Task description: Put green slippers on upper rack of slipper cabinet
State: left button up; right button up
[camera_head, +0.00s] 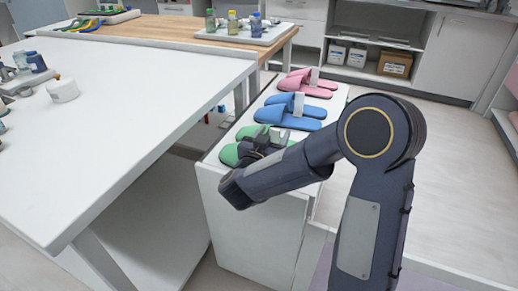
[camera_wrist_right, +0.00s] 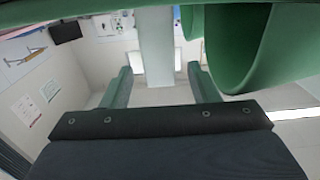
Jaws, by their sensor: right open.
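The green slippers (camera_head: 230,154) lie at the near end of a long white unit (camera_head: 250,225), partly hidden behind my right gripper (camera_head: 264,140). My right gripper is low over them, with its fingers pointing at the pair. In the right wrist view the gripper (camera_wrist_right: 160,85) is open. A white upright piece (camera_wrist_right: 156,45) shows between its two fingers, and I cannot tell if they touch it. Green slipper surfaces (camera_wrist_right: 240,45) fill the upper right of that view. My left gripper is not in view. I cannot make out an upper rack.
Blue slippers (camera_head: 290,112) and pink slippers (camera_head: 306,84) lie farther back on the same unit, each pair with a white upright piece. A white table (camera_head: 130,85) stands close on the left. Open floor (camera_head: 440,160) lies to the right.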

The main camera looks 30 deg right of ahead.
grip_shut()
jog(key=shift+r, duration=0.15)
